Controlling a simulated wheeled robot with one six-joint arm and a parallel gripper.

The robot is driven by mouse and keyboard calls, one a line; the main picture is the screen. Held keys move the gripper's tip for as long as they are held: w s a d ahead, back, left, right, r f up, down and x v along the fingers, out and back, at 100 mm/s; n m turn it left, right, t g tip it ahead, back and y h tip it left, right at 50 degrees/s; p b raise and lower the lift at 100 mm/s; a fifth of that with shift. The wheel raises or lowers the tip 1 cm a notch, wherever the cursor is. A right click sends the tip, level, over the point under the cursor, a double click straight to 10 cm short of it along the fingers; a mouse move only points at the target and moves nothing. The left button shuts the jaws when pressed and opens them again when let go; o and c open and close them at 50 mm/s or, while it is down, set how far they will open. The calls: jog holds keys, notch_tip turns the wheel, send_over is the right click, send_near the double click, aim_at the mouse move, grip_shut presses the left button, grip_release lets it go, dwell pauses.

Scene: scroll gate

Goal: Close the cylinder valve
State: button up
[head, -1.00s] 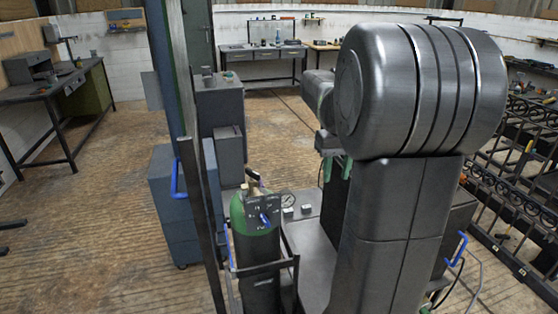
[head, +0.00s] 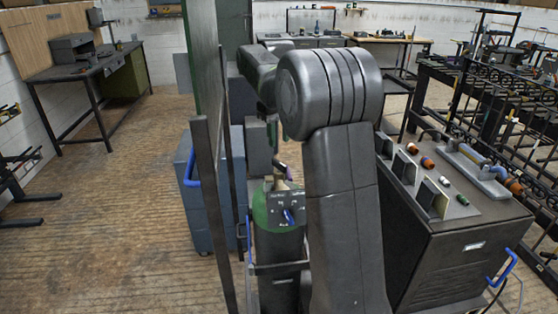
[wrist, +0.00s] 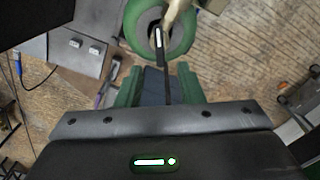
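The green gas cylinder (head: 278,212) stands upright in a cart, left of my arm in the head view. A brass valve (head: 282,172) sits on its top, and a dark plate with a blue lever (head: 288,216) is on its front. In the wrist view the round green cylinder top (wrist: 180,38) and part of the brass valve (wrist: 174,12) lie beyond the fingertips. In the head view my gripper (head: 275,132) is above the valve, partly hidden by my arm.
A dark metal post (head: 212,200) stands close left of the cylinder. A blue cabinet (head: 206,205) is behind it. A machine box with knobs and a blue handle (head: 455,225) stands right of my arm. A workbench (head: 85,75) is at left; the floor before it is mostly clear.

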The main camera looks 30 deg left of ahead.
aim_at(279, 162)
notch_tip(279, 162, down, 8)
jog(key=shift+f, duration=0.1)
jog(key=shift+c, duration=0.2)
grip_shut()
